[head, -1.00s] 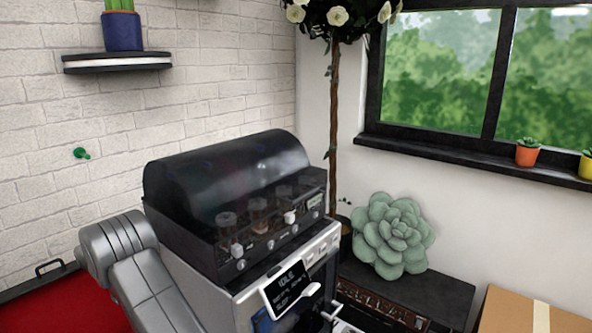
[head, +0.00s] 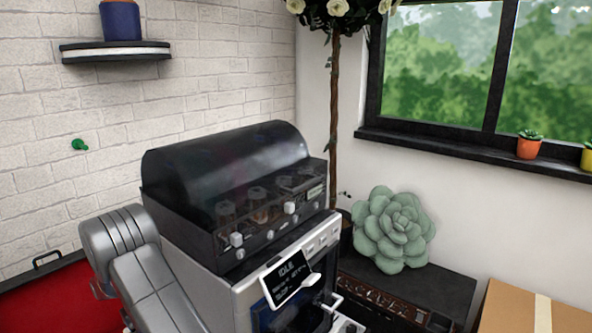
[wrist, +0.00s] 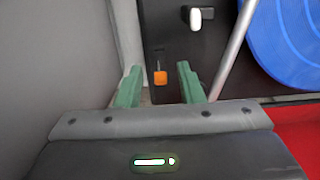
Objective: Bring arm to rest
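My grey arm (head: 150,280) shows at the lower left of the head view, bent in front of the machine with the dark dome. My gripper is out of sight in the head view. In the wrist view my gripper (wrist: 160,88) has its two green fingers apart, with nothing visibly held between them.
The machine (head: 230,190) has a tilted display (head: 287,278) reading IDLE. A red surface (head: 50,305) lies at left. A succulent (head: 392,228) sits on a dark box, with a cardboard box (head: 515,315) at right. A blue round thing (wrist: 285,40) shows in the wrist view.

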